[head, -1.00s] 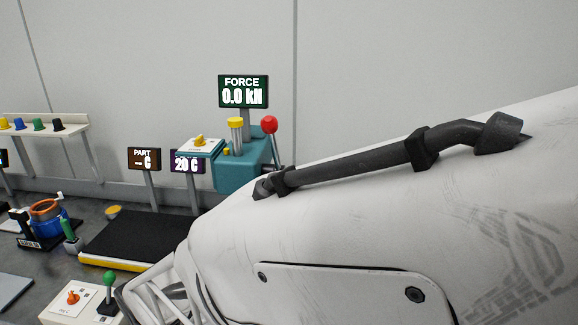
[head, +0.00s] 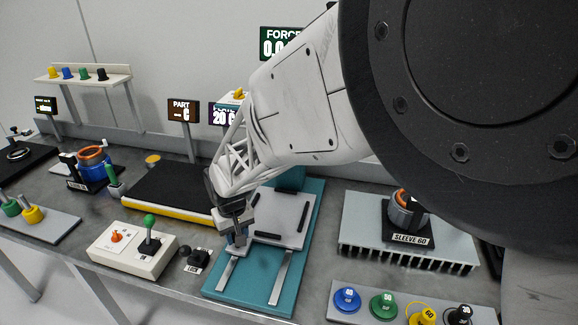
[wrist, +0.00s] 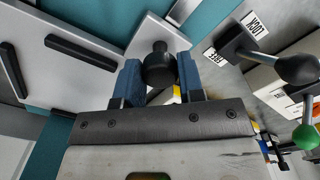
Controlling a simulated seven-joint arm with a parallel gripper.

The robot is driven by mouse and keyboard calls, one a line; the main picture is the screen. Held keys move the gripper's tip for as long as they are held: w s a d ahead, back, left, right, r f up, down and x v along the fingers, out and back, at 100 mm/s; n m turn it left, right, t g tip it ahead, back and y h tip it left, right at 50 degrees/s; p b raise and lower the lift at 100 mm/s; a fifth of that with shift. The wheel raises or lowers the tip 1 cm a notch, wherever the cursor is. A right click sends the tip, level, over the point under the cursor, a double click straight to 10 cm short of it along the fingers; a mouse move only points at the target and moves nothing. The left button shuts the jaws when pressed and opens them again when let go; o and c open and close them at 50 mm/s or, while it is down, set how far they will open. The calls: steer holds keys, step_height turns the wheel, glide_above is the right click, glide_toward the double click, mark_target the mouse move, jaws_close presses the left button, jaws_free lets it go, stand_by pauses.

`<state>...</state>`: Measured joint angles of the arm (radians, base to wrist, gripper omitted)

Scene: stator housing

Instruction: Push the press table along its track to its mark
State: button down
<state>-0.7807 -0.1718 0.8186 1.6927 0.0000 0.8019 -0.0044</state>
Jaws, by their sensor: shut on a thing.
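The press table is a pale plate with black strips (head: 287,231) on two metal rails (head: 279,277) over a teal base (head: 300,186). It also shows in the wrist view (wrist: 90,18). My gripper (head: 236,240) is at the plate's left front corner. In the wrist view my gripper's blue fingers (wrist: 159,80) are shut on a black knob (wrist: 158,62) at the plate's edge. Bare rail shows in front of the plate. I cannot make out the mark. A black lock lever (head: 197,257) stands left of the base; its FREE and LOCK labels show in the wrist view (wrist: 240,42).
A control box (head: 133,247) with a green-topped lever and an orange knob stands at left. A black belt with a yellow edge (head: 170,190) lies behind it. Right are a finned block (head: 400,254) with a SLEEVE 60 part and a tray of coloured plugs (head: 395,300).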

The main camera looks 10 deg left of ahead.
steer(key=shift+w, duration=0.45)
steer(key=c, duration=0.7)
jaws_free()
steer(key=shift+c, duration=0.2)
steer(key=shift+r, duration=0.1)
steer(key=shift+r, duration=3.8)
